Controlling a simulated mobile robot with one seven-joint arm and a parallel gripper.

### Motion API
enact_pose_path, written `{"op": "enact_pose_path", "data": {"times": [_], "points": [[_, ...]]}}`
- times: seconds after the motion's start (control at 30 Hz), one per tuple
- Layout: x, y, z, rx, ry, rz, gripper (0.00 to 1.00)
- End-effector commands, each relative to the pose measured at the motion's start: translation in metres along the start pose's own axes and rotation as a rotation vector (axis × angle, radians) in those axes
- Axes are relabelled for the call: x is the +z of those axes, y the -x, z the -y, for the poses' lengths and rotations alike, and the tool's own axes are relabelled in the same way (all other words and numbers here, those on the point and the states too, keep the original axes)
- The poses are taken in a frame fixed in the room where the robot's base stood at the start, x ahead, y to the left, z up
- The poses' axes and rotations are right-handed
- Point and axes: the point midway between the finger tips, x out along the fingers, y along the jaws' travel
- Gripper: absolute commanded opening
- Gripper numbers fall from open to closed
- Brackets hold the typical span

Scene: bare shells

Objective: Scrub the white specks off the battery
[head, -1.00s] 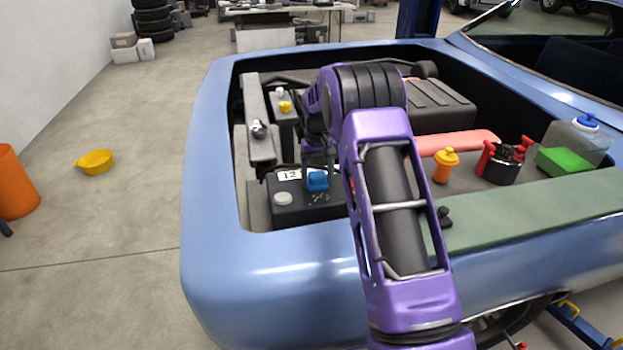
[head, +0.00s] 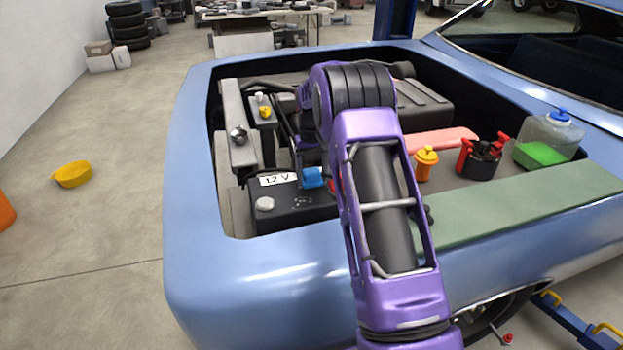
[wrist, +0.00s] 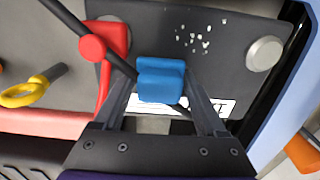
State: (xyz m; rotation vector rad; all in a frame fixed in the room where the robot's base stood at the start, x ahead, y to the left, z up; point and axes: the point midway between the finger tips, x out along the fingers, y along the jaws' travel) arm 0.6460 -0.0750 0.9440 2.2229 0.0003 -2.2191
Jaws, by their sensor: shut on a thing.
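The battery is a dark box with a white 12 V label; it shows in the head view (head: 292,208) and in the wrist view (wrist: 222,75). White specks (wrist: 193,40) lie in a loose cluster on its top, faint in the head view. My gripper (wrist: 162,82) is shut on a blue block (wrist: 160,78). The block is over the battery top, between the label and the specks in the wrist view, apart from the specks. I cannot tell whether its underside touches the battery. In the head view the blue block (head: 313,177) shows beside my arm, which hides the fingers.
A silver terminal (wrist: 264,54) and a red terminal clamp (wrist: 93,47) with a dark cable stand near the block. A yellow-orange bottle (head: 426,163), a black-and-red item (head: 482,156) and a jug of green liquid (head: 548,140) stand to the right. The blue car body rim (head: 255,262) encloses the bay.

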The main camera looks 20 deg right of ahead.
Motion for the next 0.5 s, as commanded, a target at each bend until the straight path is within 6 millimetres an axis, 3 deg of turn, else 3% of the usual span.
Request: {"op": "enact_pose_path", "data": {"times": [0.3, 0.5], "points": [[-0.001, 0.033, 0.0, 0.0, 0.0, -0.003, 0.19], [0.0, 0.045, 0.0, 0.0, 0.0, 0.0, 0.19]]}}
